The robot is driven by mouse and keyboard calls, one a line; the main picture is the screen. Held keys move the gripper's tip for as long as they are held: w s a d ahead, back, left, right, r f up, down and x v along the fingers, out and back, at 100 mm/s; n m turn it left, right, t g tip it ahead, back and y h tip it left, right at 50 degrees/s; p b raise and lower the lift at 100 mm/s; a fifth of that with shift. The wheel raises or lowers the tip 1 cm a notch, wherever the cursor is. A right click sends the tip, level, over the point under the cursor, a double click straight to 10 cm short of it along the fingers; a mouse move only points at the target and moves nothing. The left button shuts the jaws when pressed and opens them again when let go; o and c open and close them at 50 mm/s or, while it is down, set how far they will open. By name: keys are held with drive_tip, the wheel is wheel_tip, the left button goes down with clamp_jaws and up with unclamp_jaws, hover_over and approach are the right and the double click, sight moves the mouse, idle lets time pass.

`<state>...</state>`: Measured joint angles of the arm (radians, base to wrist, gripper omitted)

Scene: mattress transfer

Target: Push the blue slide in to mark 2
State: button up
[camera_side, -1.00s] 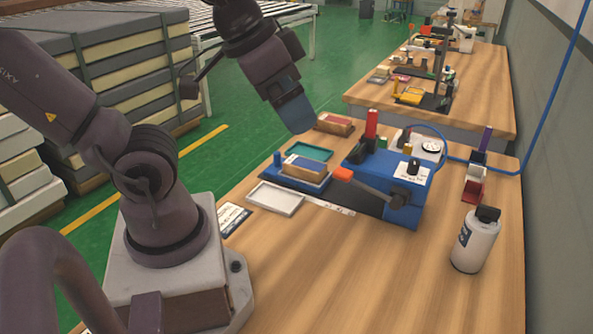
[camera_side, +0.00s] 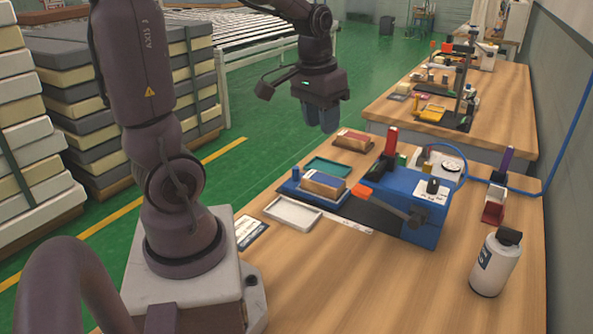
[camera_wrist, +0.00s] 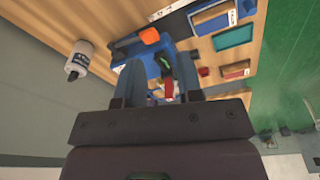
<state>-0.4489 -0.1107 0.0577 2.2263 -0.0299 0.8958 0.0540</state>
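The blue slide (camera_side: 285,186) sits at the left end of a dark track joined to the blue machine (camera_side: 424,233).
An orange-tipped lever (camera_side: 362,192) and a red post (camera_side: 391,140) stand by the machine. A white bottle (camera_side: 495,264) stands at right.

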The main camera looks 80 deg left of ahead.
drive_tip(key=a+f+n+g, duration=0.1)
drive_tip(key=a+f+n, duration=0.1)
drive_tip(key=a+f, duration=0.5)
approach(295, 167)
drive_tip(key=shift+m+g, duration=0.3)
drive_tip(key=f, duration=1)
drive_tip(key=shift+w+f, duration=0.25)
drive_tip(key=shift+w, duration=0.05)
clamp_jaws()
